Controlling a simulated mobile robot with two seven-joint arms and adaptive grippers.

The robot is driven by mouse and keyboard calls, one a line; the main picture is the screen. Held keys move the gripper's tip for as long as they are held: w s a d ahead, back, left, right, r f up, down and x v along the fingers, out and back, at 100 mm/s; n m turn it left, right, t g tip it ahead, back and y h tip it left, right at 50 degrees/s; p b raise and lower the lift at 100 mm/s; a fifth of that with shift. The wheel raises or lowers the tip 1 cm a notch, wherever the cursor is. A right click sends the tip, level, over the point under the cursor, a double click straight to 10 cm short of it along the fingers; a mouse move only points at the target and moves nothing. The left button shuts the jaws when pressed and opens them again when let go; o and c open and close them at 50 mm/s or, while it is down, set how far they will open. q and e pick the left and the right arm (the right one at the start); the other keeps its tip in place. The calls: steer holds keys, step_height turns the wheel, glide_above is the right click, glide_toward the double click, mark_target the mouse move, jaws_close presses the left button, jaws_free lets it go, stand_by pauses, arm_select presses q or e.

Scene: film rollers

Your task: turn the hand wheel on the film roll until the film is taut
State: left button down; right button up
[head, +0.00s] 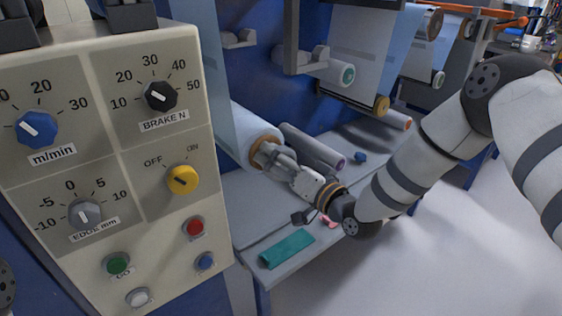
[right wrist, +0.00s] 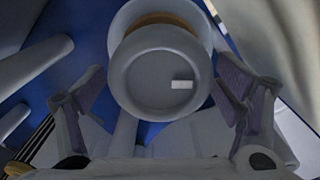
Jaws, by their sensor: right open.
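The film roll (head: 243,128) is pale with an orange-brown core and sits on the blue machine, right of the control panel. A light blue film (head: 205,50) runs up from it. In the right wrist view, the hand wheel (right wrist: 150,85) is a round grey disc with a small white mark, in front of the roll's end. My right gripper (head: 270,155) is at that end and hides most of the wheel in the head view. In the right wrist view, my right gripper (right wrist: 160,98) is open, with one finger on each side of the wheel and gaps visible. My left gripper is out of view.
A control panel (head: 110,160) with knobs and buttons fills the left. A grey roller (head: 312,147) lies close beside the gripper. The grey shelf (head: 235,205) below bears a teal object (head: 287,250) and a blue piece (head: 360,157). Other rolls hang behind.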

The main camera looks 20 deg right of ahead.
steer(key=shift+c, duration=0.6)
steer(key=c, duration=1.1)
steer(key=shift+o, duration=0.3)
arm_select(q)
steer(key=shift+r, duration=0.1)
arm_select(e)
steer(key=shift+r, duration=0.1)
steer(key=shift+a+r+n+p, duration=0.15)
steer(key=shift+n+p, duration=0.25)
steer(key=shift+n, duration=0.5)
steer(key=n+p, duration=0.1)
steer(key=n, duration=0.2)
steer(key=shift+s+n, duration=0.1)
steer(key=shift+n, duration=0.2)
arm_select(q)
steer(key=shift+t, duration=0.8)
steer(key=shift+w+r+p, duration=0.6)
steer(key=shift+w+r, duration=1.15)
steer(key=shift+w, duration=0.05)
arm_select(e)
steer(key=shift+a+n, duration=0.1)
steer(key=shift+n, duration=2)
